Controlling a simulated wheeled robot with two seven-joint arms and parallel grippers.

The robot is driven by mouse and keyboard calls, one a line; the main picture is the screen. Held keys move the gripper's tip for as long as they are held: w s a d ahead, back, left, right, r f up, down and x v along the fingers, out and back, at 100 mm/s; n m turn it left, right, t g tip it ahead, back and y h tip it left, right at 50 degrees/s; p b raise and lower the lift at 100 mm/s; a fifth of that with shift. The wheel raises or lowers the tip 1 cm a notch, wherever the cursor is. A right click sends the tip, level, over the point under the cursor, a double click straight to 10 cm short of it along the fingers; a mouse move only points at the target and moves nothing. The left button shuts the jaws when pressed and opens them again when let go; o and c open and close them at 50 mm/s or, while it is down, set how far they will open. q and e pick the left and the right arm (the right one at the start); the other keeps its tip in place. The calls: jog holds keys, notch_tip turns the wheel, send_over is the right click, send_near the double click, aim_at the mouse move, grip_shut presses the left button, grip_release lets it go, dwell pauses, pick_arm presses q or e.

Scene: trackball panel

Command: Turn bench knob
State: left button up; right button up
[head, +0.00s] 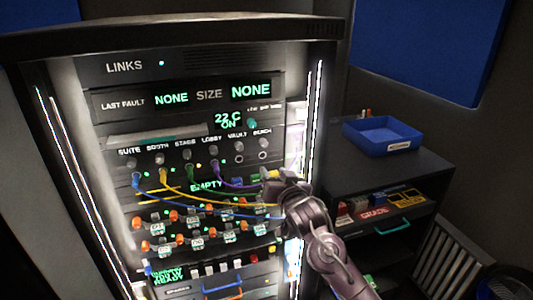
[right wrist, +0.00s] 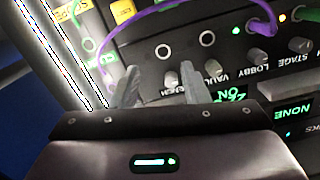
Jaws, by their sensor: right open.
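The bench knob (right wrist: 171,80) is a small grey knob above the BENCH label in the upside-down right wrist view. In the head view the bench knob (head: 263,143) is the rightmost of the knob row on the rack panel. My right gripper (right wrist: 159,72) is open and empty, with its two fingers to either side of the bench knob in the wrist picture. Whether they touch it or how far they are from the panel, I cannot tell. In the head view my right gripper (head: 270,175) is just below the knob row. My left gripper is out of view.
The vault knob (right wrist: 212,69) stands close beside the right finger. Purple (head: 235,184), yellow, green and blue cables cross the panel below the knobs. A blue tray (head: 383,150) sits on a dark cabinet to the right.

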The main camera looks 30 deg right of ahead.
jog(key=t, duration=0.1)
send_near(265, 145)
jog(key=p+x, duration=0.2)
jog(key=x, duration=0.6)
jog(key=shift+w+r+p, duration=0.1)
jog(key=shift+w+p, duration=0.15)
jog(key=shift+p, duration=0.15)
grip_shut()
